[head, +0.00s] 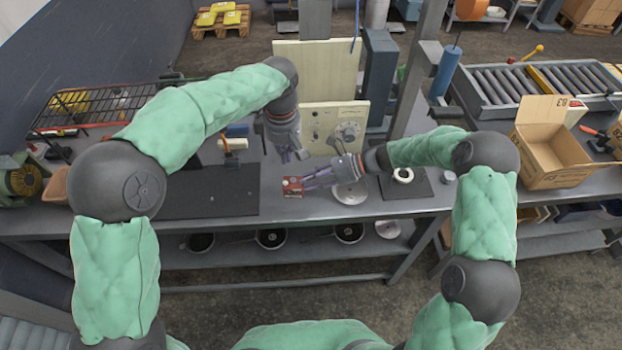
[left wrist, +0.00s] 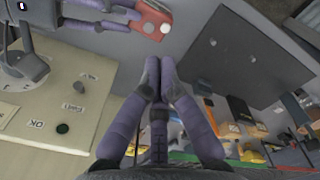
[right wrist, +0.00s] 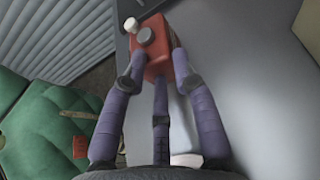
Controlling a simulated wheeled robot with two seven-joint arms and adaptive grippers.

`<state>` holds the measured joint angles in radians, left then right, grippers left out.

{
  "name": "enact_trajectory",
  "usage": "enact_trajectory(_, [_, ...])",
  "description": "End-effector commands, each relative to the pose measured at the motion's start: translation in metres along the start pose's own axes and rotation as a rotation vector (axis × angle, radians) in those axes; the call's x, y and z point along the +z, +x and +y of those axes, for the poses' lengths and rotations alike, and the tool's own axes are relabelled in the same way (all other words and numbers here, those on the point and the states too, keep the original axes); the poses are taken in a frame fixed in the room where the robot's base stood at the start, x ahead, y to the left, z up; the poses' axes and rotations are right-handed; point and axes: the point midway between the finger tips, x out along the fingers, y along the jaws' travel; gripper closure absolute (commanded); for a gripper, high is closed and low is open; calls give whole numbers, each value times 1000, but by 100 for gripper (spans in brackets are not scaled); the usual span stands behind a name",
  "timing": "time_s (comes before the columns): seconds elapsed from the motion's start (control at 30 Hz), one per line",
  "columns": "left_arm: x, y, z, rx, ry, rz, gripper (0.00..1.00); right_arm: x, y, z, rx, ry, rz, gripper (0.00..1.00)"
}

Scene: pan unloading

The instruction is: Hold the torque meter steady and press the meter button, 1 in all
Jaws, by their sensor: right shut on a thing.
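The torque meter is a small red box (head: 292,187) near the middle of the bench. In the right wrist view the meter (right wrist: 157,62) shows a round grey knob and a white button (right wrist: 130,25) at its far end. My right gripper (head: 306,184) is shut on the meter, its fingers (right wrist: 155,78) on either side. I cannot tell if the meter touches the bench. My left gripper (head: 292,157) is above and behind the meter, apart from it, with nothing in it. In the left wrist view its fingertips (left wrist: 159,82) are together, and the meter (left wrist: 152,18) is beyond them.
A cream panel with a dial (head: 335,128) stands behind the grippers. A dark mat (head: 210,192) lies at left, and a smaller dark mat with a white ring (head: 403,175) at right. A pale round dish (head: 350,193) is beside my right gripper. An open cardboard box (head: 550,150) stands far right.

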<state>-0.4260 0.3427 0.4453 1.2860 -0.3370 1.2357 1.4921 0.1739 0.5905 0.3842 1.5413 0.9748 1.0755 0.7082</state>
Motion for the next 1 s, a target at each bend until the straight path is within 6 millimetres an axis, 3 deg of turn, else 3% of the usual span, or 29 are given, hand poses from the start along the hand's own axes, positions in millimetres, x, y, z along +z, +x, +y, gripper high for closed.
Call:
enact_trajectory(0.03, [0,1,0,0,0,0,100,-9,6,8,17,12,7,100])
enact_trajectory(0.67, [-2,1,-1,4,22,19,100,-9,6,8,17,13,7,100])
enact_trajectory(0.83, [-13,4,-9,18,175,142,100,-9,6,8,17,13,7,100])
enact_trajectory(1.0, [-28,4,-15,36,470,348,100,-9,6,8,17,12,7,100])
